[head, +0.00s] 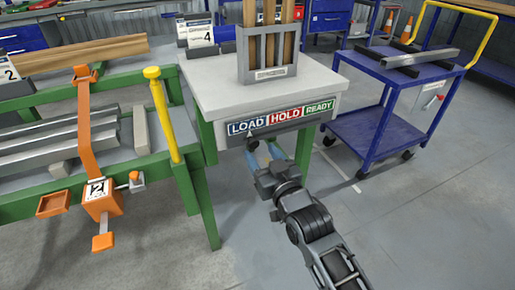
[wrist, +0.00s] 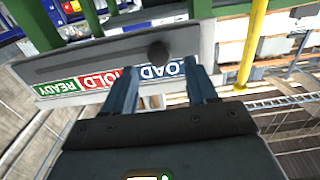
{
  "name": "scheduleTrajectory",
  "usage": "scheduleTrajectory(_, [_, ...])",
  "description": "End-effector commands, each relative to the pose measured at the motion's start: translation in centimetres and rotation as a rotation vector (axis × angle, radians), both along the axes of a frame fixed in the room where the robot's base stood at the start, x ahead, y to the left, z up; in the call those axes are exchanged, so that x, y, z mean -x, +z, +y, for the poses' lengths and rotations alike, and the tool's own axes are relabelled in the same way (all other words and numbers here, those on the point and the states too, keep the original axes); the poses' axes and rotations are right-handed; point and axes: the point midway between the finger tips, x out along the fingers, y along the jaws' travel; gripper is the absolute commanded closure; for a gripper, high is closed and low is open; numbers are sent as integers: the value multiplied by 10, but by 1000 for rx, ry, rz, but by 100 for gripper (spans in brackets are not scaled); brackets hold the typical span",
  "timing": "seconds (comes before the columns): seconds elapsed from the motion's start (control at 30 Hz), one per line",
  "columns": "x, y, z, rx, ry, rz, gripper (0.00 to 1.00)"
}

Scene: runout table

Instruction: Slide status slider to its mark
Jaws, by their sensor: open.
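The status slider panel is on the front edge of the small grey-topped table, with blue LOAD (head: 247,127), red HOLD (head: 284,117) and green READY (head: 319,108) labels above a dark track (head: 304,123). In the wrist view the panel appears upside down, with the track (wrist: 90,62) and a round black knob (wrist: 158,52) beside the LOAD label. My gripper (head: 263,152) is open just in front of the LOAD end. In the wrist view its blue fingers (wrist: 162,75) are spread on either side of the knob, with no contact visible. A small white pointer shows over LOAD.
A rack of wooden boards (head: 267,72) stands on the table (head: 215,92). A green bench with a yellow post (head: 163,113) and an orange clamp (head: 84,125) is close on the left. A blue cart (head: 365,137) stands right. Floor in front is clear.

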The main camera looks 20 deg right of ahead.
Motion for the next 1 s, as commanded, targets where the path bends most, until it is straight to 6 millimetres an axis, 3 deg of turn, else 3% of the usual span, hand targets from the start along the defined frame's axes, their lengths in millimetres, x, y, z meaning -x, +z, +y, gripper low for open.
scheduleTrajectory(0.1, [-19, 0, 0, 0, 0, -1, 43])
scheduleTrajectory(0.3, [-38, -1, 0, 0, 0, 1, 43])
scheduleTrajectory(0.67, [-42, 0, 0, 0, 0, 1, 43])
scheduleTrajectory(1.0, [-42, 0, 0, 0, 0, 1, 75])
